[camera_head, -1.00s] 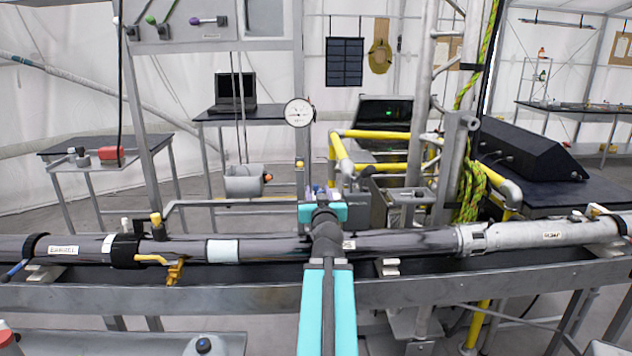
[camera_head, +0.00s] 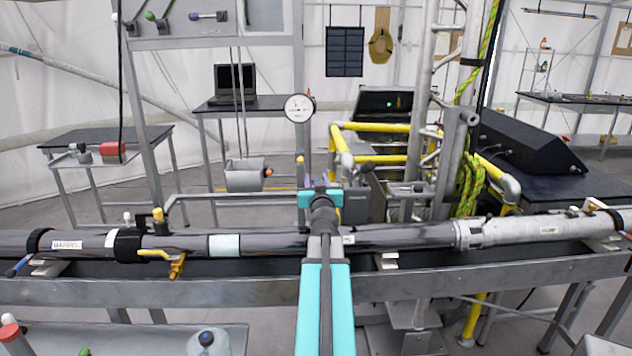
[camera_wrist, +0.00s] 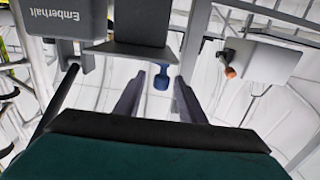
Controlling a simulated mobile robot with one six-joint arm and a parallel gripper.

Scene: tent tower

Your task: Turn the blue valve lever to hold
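A blue handle with a rounded end (camera_wrist: 161,78), which looks like the valve lever, shows in the wrist view below a dark grey plate. My gripper (camera_wrist: 157,95) has its two dark fingers spread apart, one on each side of the blue handle in the picture. I see gaps between the fingers and the handle; how deep it sits between them I cannot tell. In the head view my gripper (camera_head: 320,197) is seen from behind, beyond the long pipe, and hides its own fingers and the handle. No hold marking is readable.
The long dark pipe (camera_head: 390,238) lies across on a grey rail (camera_head: 180,292), under my arm. A grey box with an orange-tipped lever (camera_head: 243,176) stands left of my gripper, yellow pipes (camera_head: 375,128) at right. A box labelled Emberhalt (camera_wrist: 65,18) is close in the wrist view.

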